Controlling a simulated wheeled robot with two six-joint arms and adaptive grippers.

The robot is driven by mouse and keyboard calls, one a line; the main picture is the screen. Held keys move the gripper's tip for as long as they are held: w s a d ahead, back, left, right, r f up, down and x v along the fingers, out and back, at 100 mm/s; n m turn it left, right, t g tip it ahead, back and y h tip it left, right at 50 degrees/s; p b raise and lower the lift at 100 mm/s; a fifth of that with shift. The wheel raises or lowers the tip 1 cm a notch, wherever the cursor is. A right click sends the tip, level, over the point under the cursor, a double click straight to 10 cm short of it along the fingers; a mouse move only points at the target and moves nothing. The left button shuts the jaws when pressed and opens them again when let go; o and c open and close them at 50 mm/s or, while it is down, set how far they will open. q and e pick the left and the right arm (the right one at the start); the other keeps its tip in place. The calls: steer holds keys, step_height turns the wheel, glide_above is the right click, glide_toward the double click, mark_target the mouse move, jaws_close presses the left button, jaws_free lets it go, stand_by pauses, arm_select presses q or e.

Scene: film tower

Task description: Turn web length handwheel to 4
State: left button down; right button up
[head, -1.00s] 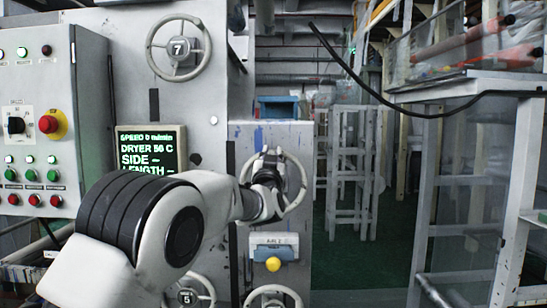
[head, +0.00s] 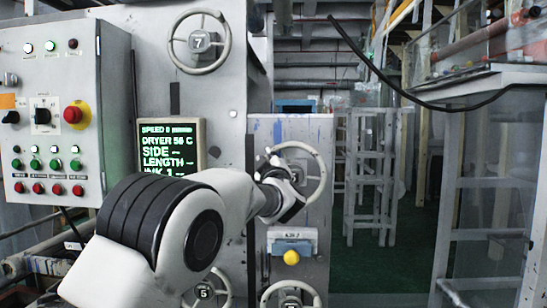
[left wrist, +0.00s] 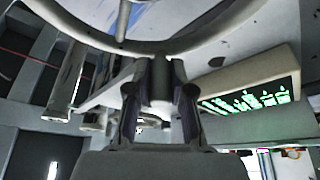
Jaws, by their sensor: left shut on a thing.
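A grey handwheel (head: 321,170) stands upright on the front of the grey machine column. My left arm reaches it from the left, and my left gripper (head: 288,194) is at the wheel's lower left. The arm and gripper cover the wheel's hub and left part, so its number cannot be read. In the left wrist view the wheel's pale rim (left wrist: 82,42) arcs across the top. There the left gripper (left wrist: 160,95) is closed around a grey round part at the rim. The dark display (head: 168,150) shows green text with dashes after SIDE and LENGTH. My right gripper does not show.
Handwheel 7 (head: 230,43) is above, handwheel 5 (head: 225,283) below, and another wheel (head: 317,297) sits at the bottom edge. A box with a yellow button (head: 291,257) is just under the held wheel. A control panel (head: 85,100) stands left.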

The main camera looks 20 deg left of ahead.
arm_select(q)
step_height(320, 180, down, 10)
steer(key=n+g+h, duration=0.1)
steer(key=n+g, duration=0.4)
steer(key=n, duration=0.8)
steer(key=shift+a+r+n, duration=0.25)
steer(key=shift+a+n, duration=0.05)
steer(key=shift+f, duration=0.1)
steer(key=c, duration=1)
jaws_free()
steer(key=shift+s, duration=0.1)
steer(key=shift+c, duration=0.2)
